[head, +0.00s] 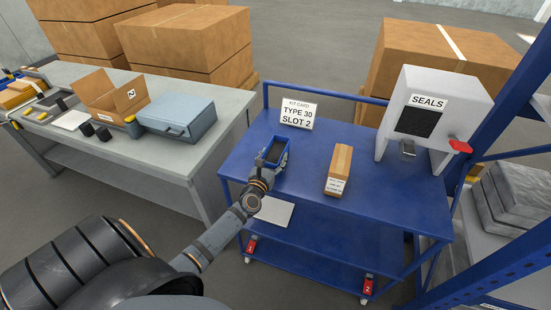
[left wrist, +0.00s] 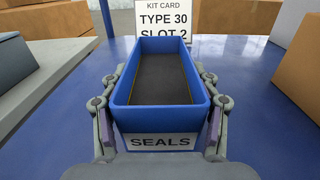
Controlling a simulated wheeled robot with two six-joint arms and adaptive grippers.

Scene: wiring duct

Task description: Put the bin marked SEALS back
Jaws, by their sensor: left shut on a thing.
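The blue bin marked SEALS (left wrist: 160,141) fills the middle of the left wrist view, with its label facing me. Its inside is dark grey, and I see no loose parts in it. My left gripper (left wrist: 160,125) is shut on the bin, one finger against each side wall. In the head view the bin (head: 274,151) is over the left part of the blue cart top, with my left gripper (head: 262,177) at its near end. I cannot tell whether it touches the cart. A white housing labelled SEALS (head: 456,100) stands at the cart's right. My right gripper is out of view.
A kit card reading TYPE 30 SLOT 2 (head: 299,113) stands behind the bin. The housing has a dark front area and a red handle (head: 461,146). A grey workbench stands left.

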